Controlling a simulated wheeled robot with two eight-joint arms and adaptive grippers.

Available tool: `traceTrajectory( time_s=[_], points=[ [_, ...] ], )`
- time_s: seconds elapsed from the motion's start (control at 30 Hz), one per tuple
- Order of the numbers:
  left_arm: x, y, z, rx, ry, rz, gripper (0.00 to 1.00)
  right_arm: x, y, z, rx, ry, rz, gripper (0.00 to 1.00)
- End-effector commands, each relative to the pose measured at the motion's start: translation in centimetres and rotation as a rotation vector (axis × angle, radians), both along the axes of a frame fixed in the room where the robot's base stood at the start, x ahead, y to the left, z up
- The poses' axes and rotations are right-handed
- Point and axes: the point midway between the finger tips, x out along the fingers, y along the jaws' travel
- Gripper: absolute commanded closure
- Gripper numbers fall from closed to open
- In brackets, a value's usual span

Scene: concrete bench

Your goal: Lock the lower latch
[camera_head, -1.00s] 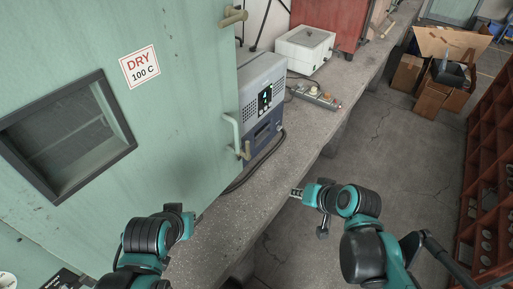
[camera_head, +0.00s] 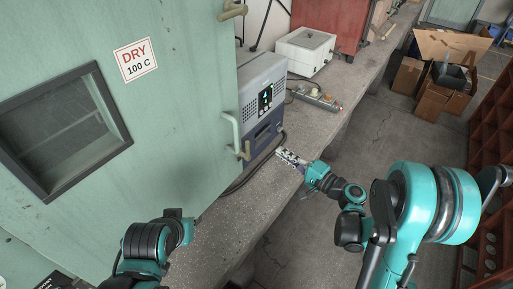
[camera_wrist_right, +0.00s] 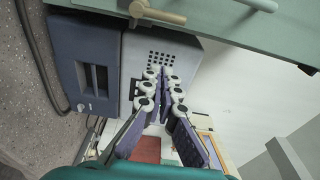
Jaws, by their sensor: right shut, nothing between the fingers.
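The lower latch (camera_head: 246,150) is a small brass-coloured lever on the right edge of the pale green oven door (camera_head: 180,120), beside the pale door handle (camera_head: 234,128). In the right wrist view, a brass latch (camera_wrist_right: 155,13) shows near the top edge. My right gripper (camera_head: 285,155) is shut and empty, to the right of the lower latch and apart from it, in front of the blue-grey control box. Its closed fingers (camera_wrist_right: 164,82) point toward the box's vented face in the wrist view. My left arm shows at the lower left, but its fingers do not.
An upper brass latch (camera_head: 232,11) sits higher on the door edge. The control box (camera_head: 262,100) stands right behind the latch side. A power strip (camera_head: 318,98) and white box (camera_head: 305,52) lie farther back on the concrete bench (camera_head: 345,82).

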Motion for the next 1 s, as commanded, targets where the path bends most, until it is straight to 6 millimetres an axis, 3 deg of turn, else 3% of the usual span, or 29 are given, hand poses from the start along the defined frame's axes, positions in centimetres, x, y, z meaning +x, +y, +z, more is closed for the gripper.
traceTrajectory(
  time_s=[0.47, 0.97, 1.0],
  points=[
    [0.0, 0.0, -0.1, 0.000, 0.000, 0.000, 1.00, 0.4, 0.4, 0.0, 0.007, -0.001, 0.002, 1.00],
    [0.0, 0.0, -2.0, 0.000, 0.000, 0.000, 1.00, 6.9, 7.3, -0.2, 0.007, -0.001, 0.003, 1.00],
    [0.0, 0.0, -2.2, 0.000, 0.000, 0.000, 1.00, 6.6, 7.6, -0.2, 0.007, -0.001, 0.002, 1.00]
  ],
)
